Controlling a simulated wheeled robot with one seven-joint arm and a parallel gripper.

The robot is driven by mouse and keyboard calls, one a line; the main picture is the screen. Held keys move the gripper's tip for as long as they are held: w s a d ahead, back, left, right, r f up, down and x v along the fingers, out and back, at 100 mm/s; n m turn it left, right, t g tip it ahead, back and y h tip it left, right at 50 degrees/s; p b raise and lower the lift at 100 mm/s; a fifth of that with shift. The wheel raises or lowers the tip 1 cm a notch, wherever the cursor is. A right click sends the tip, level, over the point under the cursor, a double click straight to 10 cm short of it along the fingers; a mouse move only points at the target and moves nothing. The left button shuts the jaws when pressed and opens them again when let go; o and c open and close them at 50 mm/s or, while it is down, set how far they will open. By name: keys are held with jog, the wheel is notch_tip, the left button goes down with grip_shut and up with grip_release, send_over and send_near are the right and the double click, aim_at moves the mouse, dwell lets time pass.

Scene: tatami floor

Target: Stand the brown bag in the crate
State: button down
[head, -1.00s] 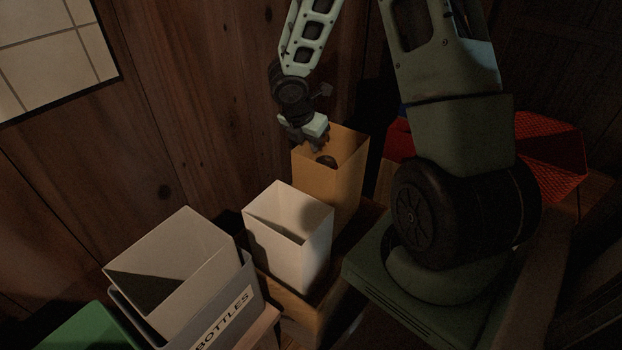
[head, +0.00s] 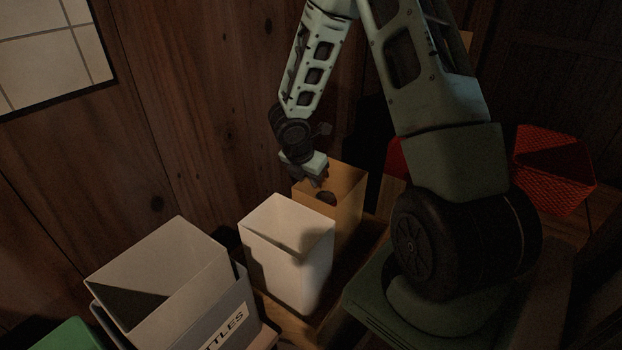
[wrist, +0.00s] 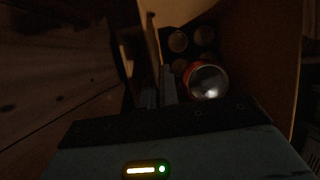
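The brown bag (head: 349,196) is an upright, open-topped bag behind the white bag, near the wooden wall. My gripper (head: 318,182) is at its left rim, pointing down. In the wrist view the fingers (wrist: 158,88) are close together with the bag's thin wall (wrist: 152,38) running between them. Inside the bag are a can with a red rim (wrist: 206,81) and several dark round tops. The red crate (head: 556,170) is at the right, partly hidden behind my arm.
A white open bag (head: 290,262) stands directly in front of the brown bag on a wooden surface (head: 372,243). A grey bin (head: 165,275) with a lettered label is at the left, with a green thing (head: 72,337) beside it. The wooden wall (head: 190,130) is close behind.

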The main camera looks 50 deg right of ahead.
jog(key=c, duration=1.7)
grip_release()
jog(key=shift+r, duration=0.1)
jog(key=p+v, duration=0.6)
jog(key=v, duration=0.6)
jog(key=shift+d+p, duration=0.1)
jog(key=shift+p, duration=0.2)
jog(key=s+a+r+m+y, duration=0.1)
jog(key=s+a+r+m, duration=0.2)
jog(key=a, duration=0.6)
jog(key=s+a+r+m+y, duration=0.1)
jog(key=s+a+r+m, duration=0.25)
jog(key=a, duration=0.55)
jog(key=s+a+r+m+y, duration=0.1)
jog(key=s+a, duration=0.3)
jog(key=s+a+r+m+y, duration=0.1)
jog(key=s+a+r+m, duration=0.1)
jog(key=s+a, duration=0.2)
jog(key=s+a+r+m+y, duration=0.1)
jog(key=s+a+m, duration=0.1)
jog(key=s+a, duration=0.3)
jog(key=shift+s+r+m+g, duration=0.25)
jog(key=shift+s+r+g, duration=0.05)
jog(key=shift+s, duration=0.35)
